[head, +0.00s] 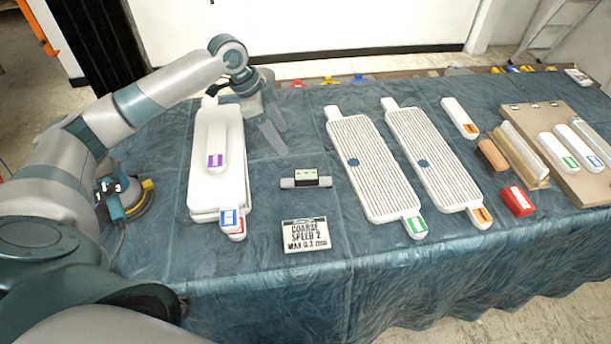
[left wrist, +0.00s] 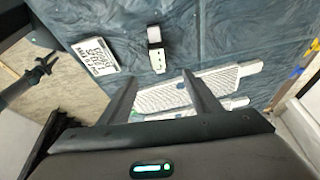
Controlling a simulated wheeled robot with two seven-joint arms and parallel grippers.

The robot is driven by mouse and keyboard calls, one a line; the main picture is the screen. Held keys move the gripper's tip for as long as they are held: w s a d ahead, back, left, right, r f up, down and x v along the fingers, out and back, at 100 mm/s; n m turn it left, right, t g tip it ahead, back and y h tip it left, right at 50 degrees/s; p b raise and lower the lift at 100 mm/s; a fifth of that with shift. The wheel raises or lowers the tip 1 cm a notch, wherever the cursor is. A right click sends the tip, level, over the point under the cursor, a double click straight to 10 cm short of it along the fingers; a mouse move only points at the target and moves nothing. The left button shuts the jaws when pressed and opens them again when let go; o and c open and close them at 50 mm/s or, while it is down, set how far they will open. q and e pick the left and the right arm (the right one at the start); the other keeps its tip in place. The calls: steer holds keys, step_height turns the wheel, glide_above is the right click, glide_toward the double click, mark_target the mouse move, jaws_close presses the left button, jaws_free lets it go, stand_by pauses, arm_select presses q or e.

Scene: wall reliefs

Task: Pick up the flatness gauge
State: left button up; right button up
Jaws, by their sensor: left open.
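The flatness gauge, a grey bar with a black block and pale display (head: 305,178), lies flat on the blue table cover between the white panels. It also shows in the left wrist view (left wrist: 155,46). My left gripper (head: 274,143) is above the table, pointing down, behind and left of the gauge and apart from it. In the left wrist view its two fingers (left wrist: 160,85) are spread with nothing held. A dark claw-like shape (left wrist: 42,68) beyond the table edge looks like my right gripper, too small to read its jaws.
A sign card (head: 306,235) lies in front of the gauge. Stacked white panels (head: 203,185) lie left and two ribbed panels (head: 375,180) right. A sander (head: 125,195) is at far left. A red block (head: 517,201) and wooden board (head: 590,190) are at right. Cover around the gauge is clear.

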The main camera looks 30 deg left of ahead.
arm_select(q)
steer(key=p, duration=0.4)
glide_above(306, 174)
steer(key=a, duration=0.2)
steer(key=f, duration=1)
steer(key=shift+s+a+f, duration=0.1)
steer(key=shift+s, duration=0.3)
steer(key=shift+w+f, duration=0.1)
steer(key=shift+f, duration=0.45)
steer(key=shift+d+f+p, duration=0.3)
steer(key=shift+d+p, duration=0.05)
steer(key=p+x, duration=0.2)
steer(key=x, duration=0.1)
steer(key=shift+d+f, duration=0.25)
steer(key=shift+f, duration=0.45)
steer(key=shift+c, duration=0.4)
